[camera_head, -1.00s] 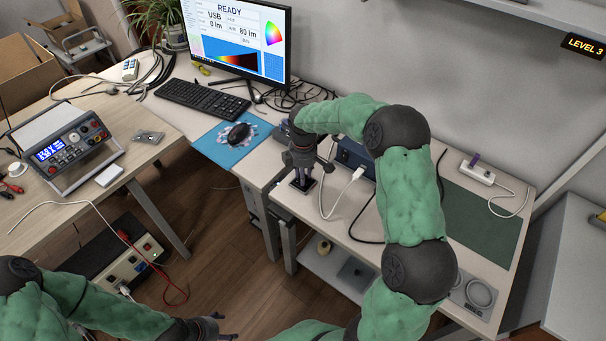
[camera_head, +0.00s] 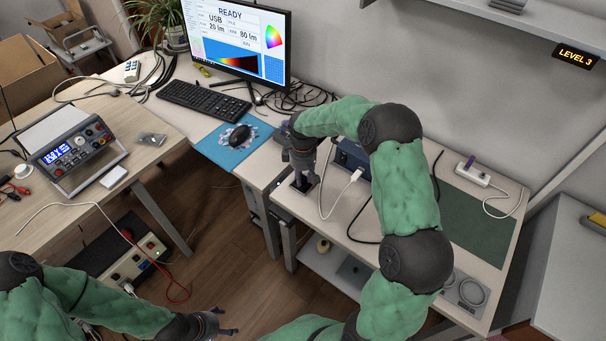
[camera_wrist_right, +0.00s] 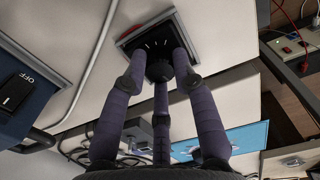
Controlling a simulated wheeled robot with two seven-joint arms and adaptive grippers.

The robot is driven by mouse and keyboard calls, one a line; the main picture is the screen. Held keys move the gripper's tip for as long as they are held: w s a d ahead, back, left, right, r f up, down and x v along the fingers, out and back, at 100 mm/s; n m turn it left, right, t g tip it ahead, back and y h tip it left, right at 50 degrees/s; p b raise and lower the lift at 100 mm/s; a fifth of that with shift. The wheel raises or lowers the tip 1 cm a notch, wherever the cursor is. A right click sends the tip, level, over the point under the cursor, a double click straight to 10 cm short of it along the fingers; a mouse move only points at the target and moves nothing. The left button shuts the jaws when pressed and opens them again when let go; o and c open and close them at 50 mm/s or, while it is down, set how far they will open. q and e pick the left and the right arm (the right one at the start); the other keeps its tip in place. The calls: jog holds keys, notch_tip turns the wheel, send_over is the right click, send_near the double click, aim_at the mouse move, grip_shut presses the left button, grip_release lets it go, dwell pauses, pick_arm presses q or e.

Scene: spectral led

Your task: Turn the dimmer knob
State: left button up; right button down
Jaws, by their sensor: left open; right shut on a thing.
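The dimmer knob (camera_wrist_right: 158,69) is a black round knob on a dark square plate (camera_wrist_right: 150,36) set into the bench, seen in the right wrist view. My right gripper (camera_wrist_right: 159,66) has its purple-grey fingers closed around the knob. In the head view my right gripper (camera_head: 302,182) reaches down onto the plate, and the knob is hidden by the fingers. The monitor (camera_head: 238,40) reads READY, USB 20 lm and 80 lm. My left gripper (camera_head: 234,321) is open and empty above the floor at the bottom of the head view.
A blue box with an OFF switch (camera_wrist_right: 15,92) stands beside the plate, and a white cable and plug (camera_head: 355,175) lie near my right gripper. A keyboard (camera_head: 203,101) and mouse (camera_head: 239,134) are to the left. A shelf overhangs the back right.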

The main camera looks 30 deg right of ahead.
aim_at(303, 178)
jog(key=shift+m, duration=0.7)
jog(key=c, duration=1)
grip_release()
jog(key=shift+a, duration=0.1)
notch_tip(303, 178, up, 12)
dwell(1.3)
